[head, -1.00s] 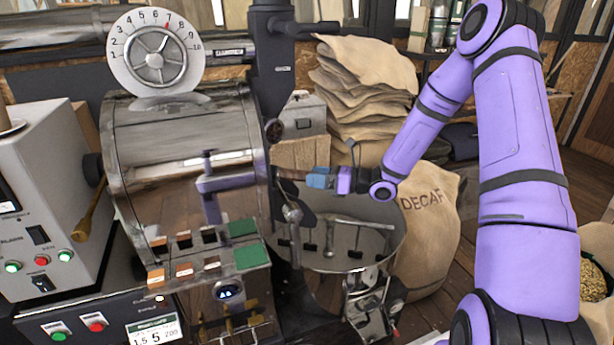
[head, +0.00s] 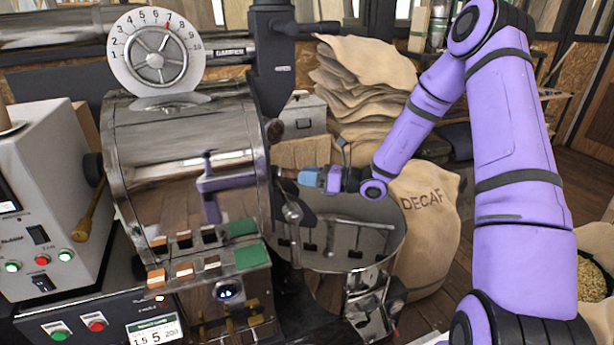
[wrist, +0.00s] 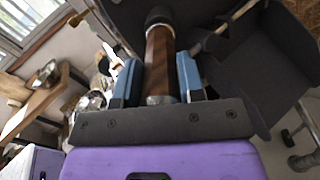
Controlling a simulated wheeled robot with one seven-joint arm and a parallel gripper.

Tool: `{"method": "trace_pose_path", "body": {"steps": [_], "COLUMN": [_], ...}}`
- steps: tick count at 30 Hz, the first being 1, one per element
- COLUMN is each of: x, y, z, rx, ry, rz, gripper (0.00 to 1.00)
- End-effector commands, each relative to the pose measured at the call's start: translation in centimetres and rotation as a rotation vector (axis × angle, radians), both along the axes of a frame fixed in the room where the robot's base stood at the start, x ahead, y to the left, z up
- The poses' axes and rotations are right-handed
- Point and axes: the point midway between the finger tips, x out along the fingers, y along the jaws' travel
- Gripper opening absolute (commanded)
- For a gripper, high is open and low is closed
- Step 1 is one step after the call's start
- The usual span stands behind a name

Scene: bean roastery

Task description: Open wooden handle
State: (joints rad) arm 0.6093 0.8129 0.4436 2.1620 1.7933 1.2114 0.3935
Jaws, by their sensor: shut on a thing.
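The brown wooden handle (wrist: 160,62) has dark and metal ends and lies between the two blue finger pads of my gripper (wrist: 158,78) in the wrist view. The pads are shut on its sides. In the head view my gripper (head: 303,177) reaches in from the right, beside the right end of the shiny roaster drum (head: 180,150). Only a short brown piece of the wooden handle (head: 286,173) shows there, left of the blue fingers. The place where the handle joins the machine is partly hidden.
The round cooling tray (head: 385,250) is below my gripper. Stacked sacks (head: 362,70) and a DECAF sack (head: 428,215) stand behind and to the right. A grey control box (head: 45,200) is at the left. A purple reflection of my arm shows on the drum.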

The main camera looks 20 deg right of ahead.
Motion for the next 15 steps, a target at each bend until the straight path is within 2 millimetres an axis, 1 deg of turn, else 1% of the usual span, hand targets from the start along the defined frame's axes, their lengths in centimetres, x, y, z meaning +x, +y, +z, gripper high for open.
{"method": "trace_pose_path", "body": {"steps": [2, 9, 12, 15], "x": [-0.6, -3.9, -4.9, -5.4], "y": [-1.2, -6.4, -7.8, -8.5], "z": [0.0, 0.0, 0.0, 0.0], "rx": [-0.002, -0.003, -0.002, -0.002], "ry": [0.0, 0.001, 0.0, 0.0], "rz": [-0.005, -0.007, -0.005, -0.004], "gripper": [0.0, 0.0, 0.0, 0.0]}}
